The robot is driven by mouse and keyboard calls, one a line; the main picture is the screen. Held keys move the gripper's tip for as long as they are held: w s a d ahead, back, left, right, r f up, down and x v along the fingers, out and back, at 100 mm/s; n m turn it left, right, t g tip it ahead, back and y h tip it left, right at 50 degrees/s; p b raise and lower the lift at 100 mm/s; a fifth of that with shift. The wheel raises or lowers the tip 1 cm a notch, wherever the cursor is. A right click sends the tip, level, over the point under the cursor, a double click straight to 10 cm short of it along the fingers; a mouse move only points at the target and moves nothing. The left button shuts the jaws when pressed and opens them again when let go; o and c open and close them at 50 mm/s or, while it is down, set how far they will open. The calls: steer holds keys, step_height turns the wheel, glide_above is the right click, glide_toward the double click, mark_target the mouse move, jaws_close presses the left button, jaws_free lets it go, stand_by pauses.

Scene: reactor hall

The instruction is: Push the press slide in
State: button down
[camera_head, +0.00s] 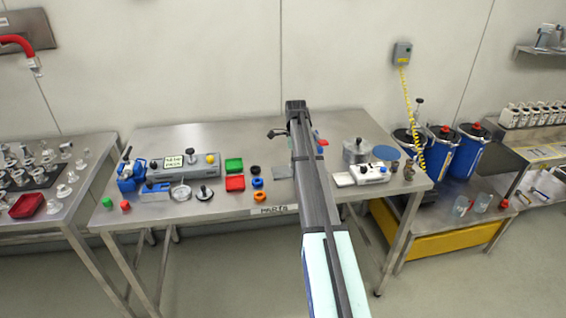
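My arm reaches up the middle of the camera_head view over the steel table (235,207). A small dark part, perhaps a finger of my gripper (278,133), shows left of its far end; the rest is hidden behind the arm, so its opening cannot be seen. I cannot tell for certain which thing is the press slide. A grey unit (203,173) with a label and a black-knobbed lever stands on the left of the table. A white device (369,175) with dark knobs stands on the right. My arm is apart from both in the picture.
A blue device (131,176) stands at the table's left end. A metal pot (356,151) stands behind the white device. Blue bins (466,153) stand right of the table.

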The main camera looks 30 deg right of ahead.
steer(key=shift+d, duration=0.1)
steer(key=c, duration=0.9)
jaws_free()
steer(key=shift+c, duration=0.2)
step_height(320, 180, up, 12)
